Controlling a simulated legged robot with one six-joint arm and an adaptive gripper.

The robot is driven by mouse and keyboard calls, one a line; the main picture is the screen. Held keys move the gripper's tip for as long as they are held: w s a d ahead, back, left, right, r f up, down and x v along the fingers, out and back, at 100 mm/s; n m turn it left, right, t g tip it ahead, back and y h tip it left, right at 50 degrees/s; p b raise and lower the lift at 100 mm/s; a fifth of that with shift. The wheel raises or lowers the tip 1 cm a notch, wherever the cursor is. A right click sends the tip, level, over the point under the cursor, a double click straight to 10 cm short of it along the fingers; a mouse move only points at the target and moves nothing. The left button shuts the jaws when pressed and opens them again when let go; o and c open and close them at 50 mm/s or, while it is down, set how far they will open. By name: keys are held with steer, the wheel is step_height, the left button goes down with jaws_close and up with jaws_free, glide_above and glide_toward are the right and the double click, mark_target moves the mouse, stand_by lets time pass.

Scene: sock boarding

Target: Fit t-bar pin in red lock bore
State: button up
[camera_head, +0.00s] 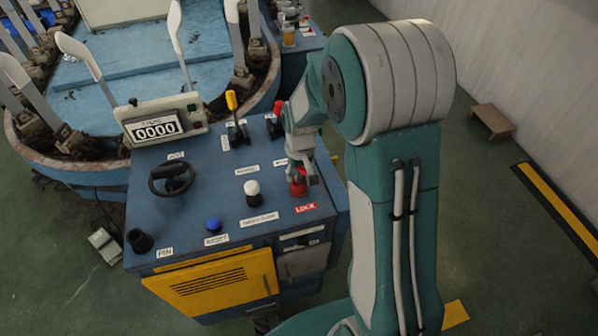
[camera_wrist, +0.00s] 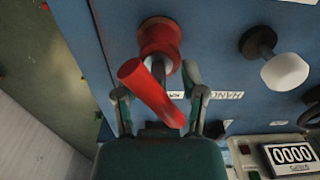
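The t-bar pin has a red crossbar (camera_wrist: 150,92) and a grey shank (camera_wrist: 158,68), seen in the wrist view. Its shank points at the red collar of the lock bore (camera_wrist: 160,38) and appears to meet or enter it; the depth is hard to tell. The crossbar lies diagonally between the fingers of my gripper (camera_wrist: 157,88), which stand apart with visible gaps beside the bar. In the head view my gripper (camera_head: 306,178) is over the red lock bore (camera_head: 298,188), beside the red LOCK label (camera_head: 305,208). My gripper hides most of the pin there.
The blue console (camera_head: 185,215) carries a white-topped knob (camera_head: 252,188), a blue button (camera_head: 213,224), a handwheel (camera_head: 171,178), a black PIN holder (camera_head: 139,240) and levers with yellow (camera_head: 231,100) and red (camera_head: 279,108) handles. A display (camera_head: 160,127) reads 0000.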

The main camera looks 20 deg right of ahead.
step_height(320, 180, up, 12)
steer(key=shift+f, duration=0.1)
stand_by(0.6)
stand_by(0.4)
steer(key=s+r+t, duration=0.2)
steer(key=s+r, duration=0.3)
steer(key=s, duration=0.5)
steer(key=s+r+t, duration=0.3)
steer(key=s+r, duration=0.3)
steer(key=s, duration=0.4)
steer(key=shift+s+m+t, duration=0.3)
steer(key=shift+s+m, duration=0.05)
steer(key=shift+m, duration=0.05)
